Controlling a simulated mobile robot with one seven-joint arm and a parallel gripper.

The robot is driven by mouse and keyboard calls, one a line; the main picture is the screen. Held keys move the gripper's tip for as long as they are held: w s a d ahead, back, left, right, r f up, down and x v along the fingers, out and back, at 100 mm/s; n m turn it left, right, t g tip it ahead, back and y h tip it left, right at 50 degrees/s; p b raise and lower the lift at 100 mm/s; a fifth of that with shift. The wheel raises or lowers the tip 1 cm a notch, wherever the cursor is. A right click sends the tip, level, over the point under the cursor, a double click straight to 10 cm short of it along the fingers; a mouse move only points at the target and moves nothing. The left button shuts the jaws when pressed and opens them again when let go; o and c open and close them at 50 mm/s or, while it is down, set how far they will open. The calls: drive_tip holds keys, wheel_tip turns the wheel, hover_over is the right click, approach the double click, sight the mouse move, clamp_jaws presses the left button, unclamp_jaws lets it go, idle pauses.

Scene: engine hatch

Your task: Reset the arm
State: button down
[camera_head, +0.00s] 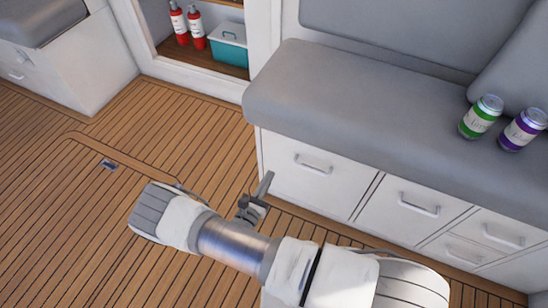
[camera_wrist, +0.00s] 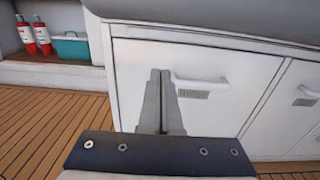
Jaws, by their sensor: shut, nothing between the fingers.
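My arm reaches across the lower middle of the head view, over the wooden floor. My gripper (camera_head: 268,180) is in front of the white drawer front under the bench. In the wrist view, my gripper (camera_wrist: 160,74) has its two grey fingers pressed together, with nothing between them. The fingertips show in front of the white drawer (camera_wrist: 135,60), just left of its handle (camera_wrist: 200,82). I cannot tell whether they touch the drawer front.
A grey bench (camera_head: 330,95) tops several closed drawers. Red extinguishers (camera_head: 188,26) and a teal box (camera_head: 228,47) fill a niche. A recessed latch (camera_head: 109,165) marks the floor hatch. The left floor is clear.

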drive_tip(key=shift+s, duration=0.15)
drive_tip(key=d+r+m+g+h, duration=0.2)
drive_tip(key=d+r+m+g, duration=0.35)
drive_tip(key=r, duration=0.25)
drive_tip(key=d+r+m+g+h, duration=0.1)
drive_tip(key=d+r+m+g, duration=0.3)
drive_tip(key=r+m, duration=0.4)
drive_tip(key=d+r+m+g+h, duration=0.2)
drive_tip(key=d+r+m+g, duration=0.25)
drive_tip(key=r, duration=0.45)
drive_tip(key=s+d+r+m+t+y, duration=0.2)
drive_tip(key=s+d+r+m+y, duration=0.1)
drive_tip(key=s+r+m+y, duration=0.55)
drive_tip(key=s+d+r+m+t+y, duration=0.1)
drive_tip(key=s+d+r+m+y, duration=0.15)
drive_tip(key=s+r+m, duration=0.7)
wheel_tip(320, 180, up, 26)
drive_tip(key=w+n+p, duration=0.2)
drive_tip(key=n+p, duration=0.2)
drive_tip(key=p, duration=2)
drive_tip(key=shift+w+a, duration=0.15)
